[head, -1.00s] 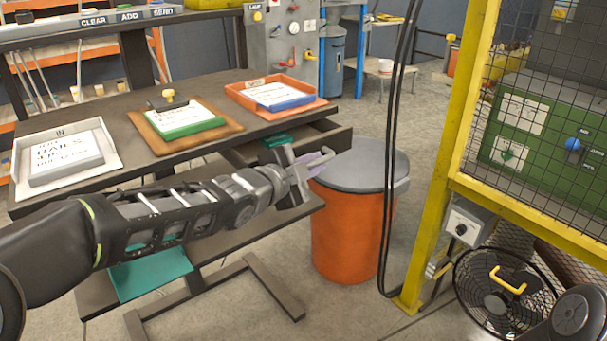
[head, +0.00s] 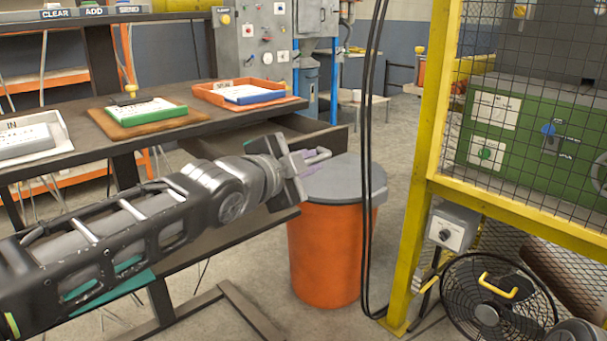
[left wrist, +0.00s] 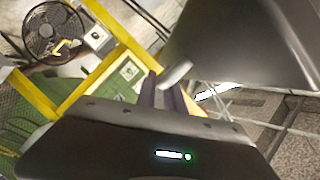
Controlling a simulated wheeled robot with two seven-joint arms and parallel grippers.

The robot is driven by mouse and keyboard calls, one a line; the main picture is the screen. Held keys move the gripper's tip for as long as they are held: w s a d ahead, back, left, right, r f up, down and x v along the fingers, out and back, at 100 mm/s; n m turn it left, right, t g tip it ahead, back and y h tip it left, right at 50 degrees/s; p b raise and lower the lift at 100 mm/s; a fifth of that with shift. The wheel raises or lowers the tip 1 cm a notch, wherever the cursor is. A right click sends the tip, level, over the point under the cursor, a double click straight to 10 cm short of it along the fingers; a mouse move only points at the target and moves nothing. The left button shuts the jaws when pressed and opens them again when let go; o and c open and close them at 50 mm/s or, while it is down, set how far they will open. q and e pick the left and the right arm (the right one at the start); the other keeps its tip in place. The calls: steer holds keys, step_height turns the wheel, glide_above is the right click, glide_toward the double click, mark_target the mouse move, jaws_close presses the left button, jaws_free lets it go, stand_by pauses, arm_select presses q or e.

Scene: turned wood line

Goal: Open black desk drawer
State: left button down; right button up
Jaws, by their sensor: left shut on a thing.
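The black desk (head: 160,137) is at the left in the head view. Its drawer (head: 326,139) stands partly open beneath the tabletop's right end, with some of its inside showing. My left gripper (head: 305,163) is at the drawer's front, shut on the pale bar handle. In the left wrist view the two dark fingers (left wrist: 161,93) close at the light handle (left wrist: 175,74), beside the dark drawer front (left wrist: 245,42). My forearm and gripper hide much of the drawer front in the head view.
An orange bin (head: 325,255) with a grey lid stands close below and right of the drawer. Black cables (head: 368,190) hang beside it. A yellow-framed cage (head: 425,190) and a black fan (head: 497,303) are at the right. Trays with cards lie on the desk.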

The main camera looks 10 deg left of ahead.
stand_by(0.3)
arm_select(q)
steer(key=c, duration=1.5)
jaws_free()
steer(key=shift+o, duration=0.2)
steer(key=shift+s+a+r+p, duration=0.1)
steer(key=shift+s+r+p, duration=0.05)
steer(key=shift+s+p, duration=0.15)
steer(key=p+v, duration=0.2)
steer(key=v, duration=0.5)
